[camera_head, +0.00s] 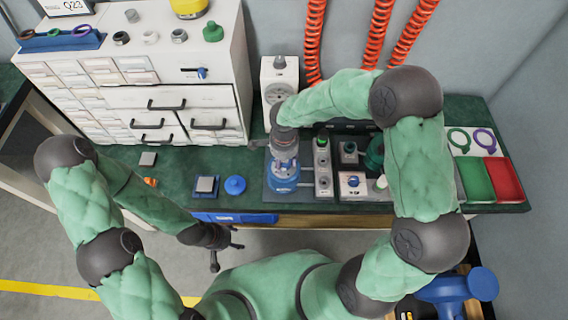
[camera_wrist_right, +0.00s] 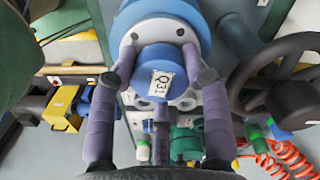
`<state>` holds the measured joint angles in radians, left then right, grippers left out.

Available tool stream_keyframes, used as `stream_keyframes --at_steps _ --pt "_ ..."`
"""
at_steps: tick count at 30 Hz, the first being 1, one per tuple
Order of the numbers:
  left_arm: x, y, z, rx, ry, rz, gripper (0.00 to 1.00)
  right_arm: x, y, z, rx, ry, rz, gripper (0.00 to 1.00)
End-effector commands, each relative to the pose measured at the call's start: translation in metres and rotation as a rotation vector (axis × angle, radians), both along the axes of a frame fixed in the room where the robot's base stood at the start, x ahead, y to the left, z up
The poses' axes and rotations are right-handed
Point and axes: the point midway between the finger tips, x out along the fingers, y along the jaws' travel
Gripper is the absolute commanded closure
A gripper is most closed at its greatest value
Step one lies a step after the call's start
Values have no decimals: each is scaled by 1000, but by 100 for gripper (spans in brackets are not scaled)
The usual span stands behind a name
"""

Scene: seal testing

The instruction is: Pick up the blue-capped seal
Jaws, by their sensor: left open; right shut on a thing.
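The blue-capped seal (camera_wrist_right: 158,65) fills the upper middle of the right wrist view, its cap carrying a white label that reads like Q31. My right gripper (camera_wrist_right: 157,75) has its purple-grey fingers closed around it. In the head view my right gripper (camera_head: 284,155) reaches down over the blue and silver test unit (camera_head: 284,180) on the bench. The gripper and arm hide the seal there, and I cannot tell whether it is still seated. My left gripper (camera_head: 226,250) is open and empty in front of the bench edge, over the floor.
A blue round part (camera_head: 235,185) and a square plate (camera_head: 206,186) lie to the left. Green (camera_head: 474,180) and red (camera_head: 503,179) trays sit at the right end. A drawer cabinet (camera_head: 150,90) stands back left.

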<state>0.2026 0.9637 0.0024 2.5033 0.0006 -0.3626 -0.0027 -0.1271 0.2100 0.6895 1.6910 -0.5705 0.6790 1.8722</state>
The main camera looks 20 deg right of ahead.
Motion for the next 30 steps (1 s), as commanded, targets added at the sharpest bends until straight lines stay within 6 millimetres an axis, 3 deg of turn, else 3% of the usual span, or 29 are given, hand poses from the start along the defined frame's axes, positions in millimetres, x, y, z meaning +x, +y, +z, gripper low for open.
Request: stream_keyframes --at_steps 5,11,20,30 --pt "0 0 3 0 0 0 40 1 0 7 0 -3 0 100" --pt "0 0 16 0 0 0 40 -1 0 40 0 -5 0 100" --pt "0 0 43 0 0 0 40 -53 8 100 1 -5 1 100" --pt "0 0 58 0 0 0 40 -116 18 122 0 -2 2 100"
